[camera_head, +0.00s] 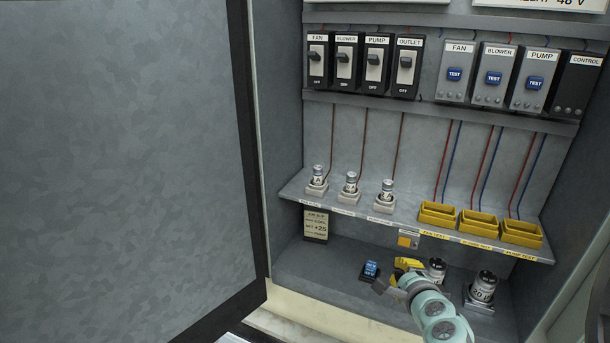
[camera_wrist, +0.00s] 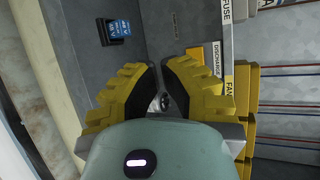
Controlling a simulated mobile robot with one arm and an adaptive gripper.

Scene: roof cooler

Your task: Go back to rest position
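My gripper (camera_head: 405,264) is in the lower bay of the cabinet, close to the left capacitor (camera_head: 437,267). In the wrist view, the two yellow fingers with black pads of my gripper (camera_wrist: 160,68) stand with a narrow gap between their tips. No held thing shows between the tips. A small silver part (camera_wrist: 165,103) shows in the gap farther back; I cannot tell whether it touches the fingers. My arm enters the head view from below.
A shelf (camera_head: 345,207) with fuses and yellow trays (camera_head: 480,224) hangs above my gripper. A blue relay (camera_head: 371,268) stands to its left and another capacitor (camera_head: 482,288) to its right. The open cabinet door (camera_head: 125,150) fills the left side.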

